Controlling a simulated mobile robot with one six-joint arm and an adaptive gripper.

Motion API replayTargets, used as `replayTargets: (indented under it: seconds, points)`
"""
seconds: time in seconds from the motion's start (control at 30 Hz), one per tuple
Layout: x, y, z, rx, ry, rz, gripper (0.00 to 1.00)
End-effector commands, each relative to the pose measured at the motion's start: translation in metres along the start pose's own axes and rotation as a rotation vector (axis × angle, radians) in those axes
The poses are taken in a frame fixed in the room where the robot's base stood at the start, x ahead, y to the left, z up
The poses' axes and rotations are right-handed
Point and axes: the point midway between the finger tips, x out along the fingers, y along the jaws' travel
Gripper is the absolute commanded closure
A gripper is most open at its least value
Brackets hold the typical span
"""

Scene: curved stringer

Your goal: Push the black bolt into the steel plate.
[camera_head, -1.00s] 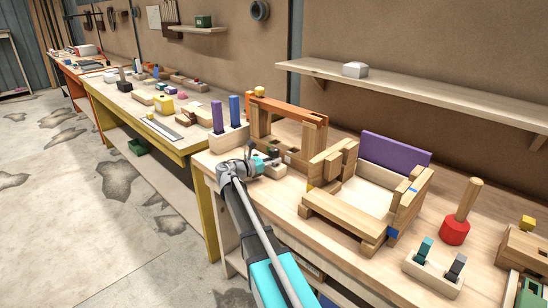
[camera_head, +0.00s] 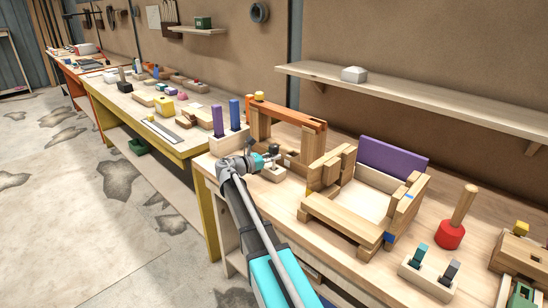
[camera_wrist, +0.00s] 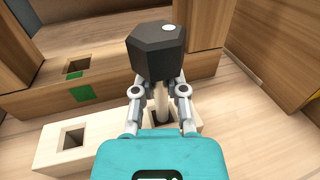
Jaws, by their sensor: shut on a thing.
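The black bolt shows in the wrist view as a dark hexagonal head (camera_wrist: 156,50) with a pale shank below it. My gripper (camera_wrist: 160,92) is shut on the shank, one finger on each side, just under the head. A pale block (camera_wrist: 50,150) with square holes lies beyond and below my gripper; one hole is near the shank, another is free to the left. In the head view my gripper (camera_head: 268,160) is above the workbench beside the pale block. I cannot make out a steel plate for certain.
A wooden frame with an orange top bar (camera_head: 290,112) stands close behind my gripper. A peg block with purple and blue pegs (camera_head: 228,140) stands to the left. An open wooden box (camera_head: 335,215) is to the right, with a red mallet (camera_head: 450,234) farther right.

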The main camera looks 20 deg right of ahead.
Motion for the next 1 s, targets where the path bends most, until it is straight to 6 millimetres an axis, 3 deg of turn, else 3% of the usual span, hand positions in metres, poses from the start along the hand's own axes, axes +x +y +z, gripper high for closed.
replayTargets:
  seconds: [0.03, 0.5, 0.7, 1.0]
  points:
    - [-0.005, -0.006, 0.012, 0.0, -0.001, 0.001, 1.0]
    - [-0.037, -0.042, 0.067, 0.0, -0.001, 0.002, 1.0]
    - [-0.064, -0.074, 0.082, 0.0, -0.001, 0.002, 1.0]
    - [-0.088, -0.099, 0.096, 0.0, -0.001, 0.0, 1.0]
